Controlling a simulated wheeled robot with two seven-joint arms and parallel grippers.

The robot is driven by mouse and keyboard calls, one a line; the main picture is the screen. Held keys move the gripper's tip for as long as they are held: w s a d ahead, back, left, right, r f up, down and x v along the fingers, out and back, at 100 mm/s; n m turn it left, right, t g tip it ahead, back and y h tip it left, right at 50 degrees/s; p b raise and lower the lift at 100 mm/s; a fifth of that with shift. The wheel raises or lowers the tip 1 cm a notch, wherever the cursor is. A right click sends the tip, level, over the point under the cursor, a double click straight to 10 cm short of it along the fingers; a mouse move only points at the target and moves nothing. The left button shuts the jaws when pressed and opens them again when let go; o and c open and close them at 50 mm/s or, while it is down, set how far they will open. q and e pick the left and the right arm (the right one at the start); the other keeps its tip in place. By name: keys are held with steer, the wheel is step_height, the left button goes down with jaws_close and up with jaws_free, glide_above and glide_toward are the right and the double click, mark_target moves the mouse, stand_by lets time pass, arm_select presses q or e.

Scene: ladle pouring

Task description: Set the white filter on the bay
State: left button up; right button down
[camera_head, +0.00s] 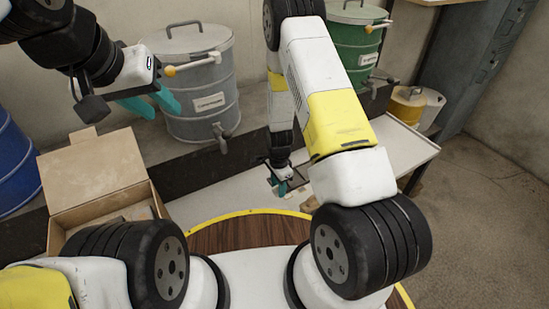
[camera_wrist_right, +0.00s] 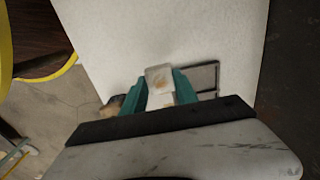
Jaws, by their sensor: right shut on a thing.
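The white filter (camera_wrist_right: 159,77) is a small pale piece with a brownish stain, held between the teal fingers of my right gripper (camera_wrist_right: 160,96) in the right wrist view. The bay (camera_wrist_right: 207,76), a dark-rimmed grey rectangle on the white tabletop, shows just right of the fingers and is partly hidden by them. I cannot tell whether the filter touches the tabletop. In the head view my right gripper (camera_head: 284,186) is low over the white table, and the filter is too small to make out. My left gripper (camera_head: 158,103) is raised at the upper left, open and empty.
The white table (camera_head: 405,150) has free room to the right. An open cardboard box (camera_head: 95,170) stands at the left. A grey drum (camera_head: 203,85) and a green drum (camera_head: 355,40) with taps stand behind. A small wooden piece (camera_wrist_right: 111,106) shows beside the right fingers.

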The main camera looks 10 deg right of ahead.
steer(key=w, duration=0.2)
steer(key=w+d, duration=0.1)
steer(key=w, duration=0.4)
steer(key=shift+w+d+f, duration=0.25)
steer(key=shift+d+f, duration=0.1)
steer(key=shift+f, duration=1.75)
steer(key=shift+f, duration=0.1)
steer(key=c, duration=1.2)
jaws_free()
steer(key=shift+c, duration=0.2)
